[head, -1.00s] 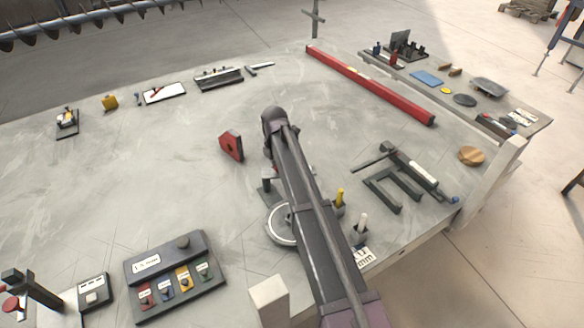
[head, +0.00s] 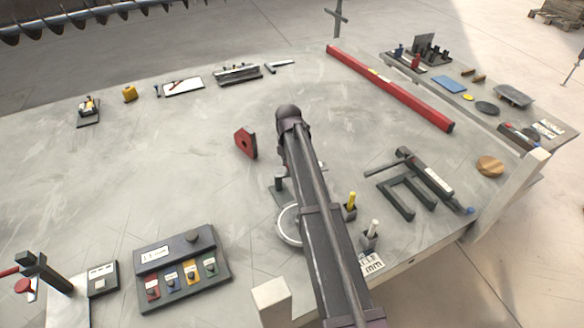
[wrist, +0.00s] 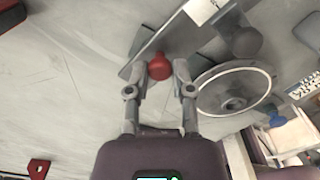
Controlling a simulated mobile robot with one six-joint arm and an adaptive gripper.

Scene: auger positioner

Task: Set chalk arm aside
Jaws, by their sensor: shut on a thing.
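In the wrist view my gripper (wrist: 160,70) is shut on a red knob (wrist: 158,66). The knob stands on a flat grey bar (wrist: 172,42), which I take to be the chalk arm. A white label (wrist: 204,9) lies on the bar's upper part. A round dial with a pale ring (wrist: 234,92) and a grey post (wrist: 245,42) are just right of the bar. I cannot tell whether the bar is lifted or joined to the dial. In the head view my arm hides the gripper and most of the bar; the dial (head: 287,225) shows partly.
Yellow chalk (head: 351,201) and white chalk (head: 373,228) stand right of my arm. A red block (head: 246,143) lies left of it. A button panel (head: 182,270) is at front left. A long red bar (head: 390,88) borders the back right. The table's left middle is clear.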

